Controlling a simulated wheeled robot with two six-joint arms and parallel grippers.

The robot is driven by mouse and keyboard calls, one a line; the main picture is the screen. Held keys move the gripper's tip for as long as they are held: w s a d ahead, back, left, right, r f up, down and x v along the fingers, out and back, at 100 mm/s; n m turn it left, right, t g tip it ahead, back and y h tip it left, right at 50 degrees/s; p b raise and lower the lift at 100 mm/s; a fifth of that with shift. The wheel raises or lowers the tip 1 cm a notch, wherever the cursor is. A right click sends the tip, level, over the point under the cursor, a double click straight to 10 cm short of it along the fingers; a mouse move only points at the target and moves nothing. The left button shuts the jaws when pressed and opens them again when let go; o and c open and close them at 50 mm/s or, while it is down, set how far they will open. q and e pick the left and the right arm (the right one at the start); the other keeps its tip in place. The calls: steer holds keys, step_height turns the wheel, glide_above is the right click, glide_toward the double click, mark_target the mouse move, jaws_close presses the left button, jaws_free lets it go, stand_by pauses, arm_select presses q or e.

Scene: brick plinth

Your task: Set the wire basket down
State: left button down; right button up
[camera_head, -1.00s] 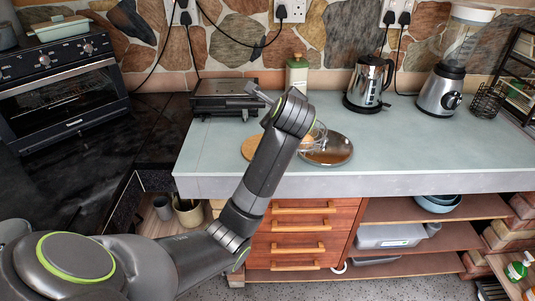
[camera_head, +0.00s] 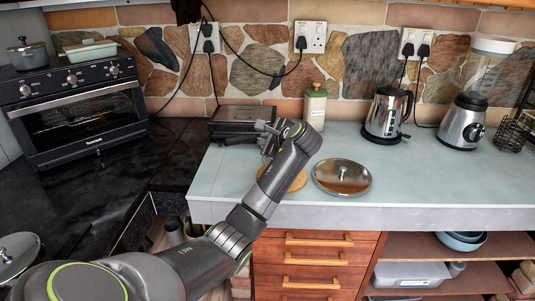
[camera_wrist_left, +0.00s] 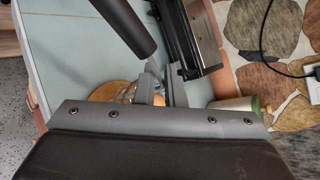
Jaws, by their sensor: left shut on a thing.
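My left arm reaches over the pale counter (camera_head: 420,180) from the left. Its gripper (camera_head: 268,142) is in front of the black grill, above the round cork mat (camera_head: 296,181). My right gripper is not in view.
A shiny round lid or plate (camera_head: 342,177) lies right of the mat. The black grill (camera_head: 243,121) and a green-topped bottle (camera_head: 315,106) stand behind. A kettle (camera_head: 387,115), a blender (camera_head: 462,122) and a black wire holder (camera_head: 514,133) are farther right. The right front counter is clear.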

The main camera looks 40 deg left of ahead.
arm_select(q)
steer(key=shift+f, duration=1.95)
steer(key=c, duration=1.5)
jaws_free()
steer(key=shift+f, duration=0.1)
steer(key=shift+d, duration=0.1)
steer(key=v, duration=1.2)
steer(key=shift+b, duration=0.4)
